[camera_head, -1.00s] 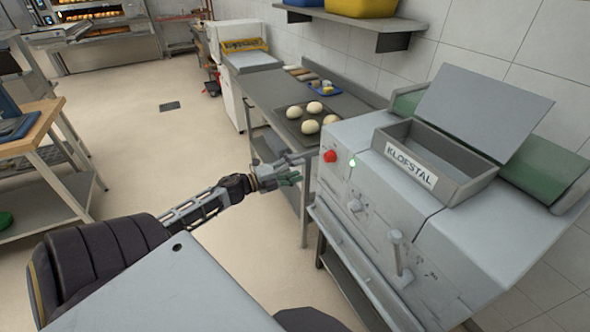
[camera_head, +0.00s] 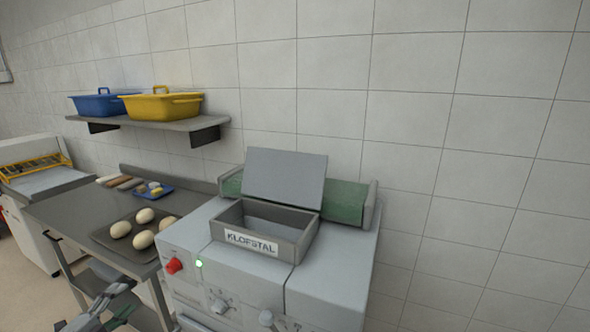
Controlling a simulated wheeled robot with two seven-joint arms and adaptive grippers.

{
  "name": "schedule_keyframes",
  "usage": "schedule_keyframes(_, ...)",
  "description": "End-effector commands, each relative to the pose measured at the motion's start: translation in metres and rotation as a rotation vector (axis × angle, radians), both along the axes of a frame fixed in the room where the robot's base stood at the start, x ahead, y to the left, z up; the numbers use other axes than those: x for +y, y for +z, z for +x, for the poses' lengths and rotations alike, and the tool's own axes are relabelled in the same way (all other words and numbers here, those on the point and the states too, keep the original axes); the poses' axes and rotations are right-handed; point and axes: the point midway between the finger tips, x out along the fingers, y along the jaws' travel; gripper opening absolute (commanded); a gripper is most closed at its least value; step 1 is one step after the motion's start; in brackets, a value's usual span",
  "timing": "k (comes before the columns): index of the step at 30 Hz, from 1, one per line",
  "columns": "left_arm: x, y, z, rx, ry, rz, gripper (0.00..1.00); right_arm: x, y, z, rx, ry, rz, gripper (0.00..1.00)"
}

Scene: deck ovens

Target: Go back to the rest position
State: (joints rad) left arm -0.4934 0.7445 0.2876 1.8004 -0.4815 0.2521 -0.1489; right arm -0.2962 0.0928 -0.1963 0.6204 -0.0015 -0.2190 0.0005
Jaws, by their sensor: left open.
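My left gripper (camera_head: 102,312) shows at the bottom left of the head view, partly cut off by the lower edge. It is open, with nothing seen between its fingers. It is in front of the steel table and left of the grey machine (camera_head: 330,296) labelled KLOFSTAL. My right gripper is not in the picture.
A tray (camera_head: 104,238) of dough balls lies on the steel table (camera_head: 60,216). Blue (camera_head: 98,106) and yellow (camera_head: 160,107) tubs stand on a wall shelf (camera_head: 150,123).

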Motion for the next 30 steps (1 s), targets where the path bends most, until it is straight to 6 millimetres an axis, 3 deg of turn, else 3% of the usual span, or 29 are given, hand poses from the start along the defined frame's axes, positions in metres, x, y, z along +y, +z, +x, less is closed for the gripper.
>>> schedule_keyframes(8,0.079,-0.077,-0.017,0.155,0.227,-0.120,0.59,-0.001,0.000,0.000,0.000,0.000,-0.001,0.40)
schedule_keyframes(15,0.135,-0.164,-0.058,0.306,0.420,-0.221,0.59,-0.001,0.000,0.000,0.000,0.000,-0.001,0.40)
schedule_keyframes(22,0.167,-0.248,-0.115,0.446,0.590,-0.307,0.59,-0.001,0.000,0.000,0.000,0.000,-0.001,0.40)
schedule_keyframes(30,0.180,-0.344,-0.195,0.608,0.772,-0.399,0.59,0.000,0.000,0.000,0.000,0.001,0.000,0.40)
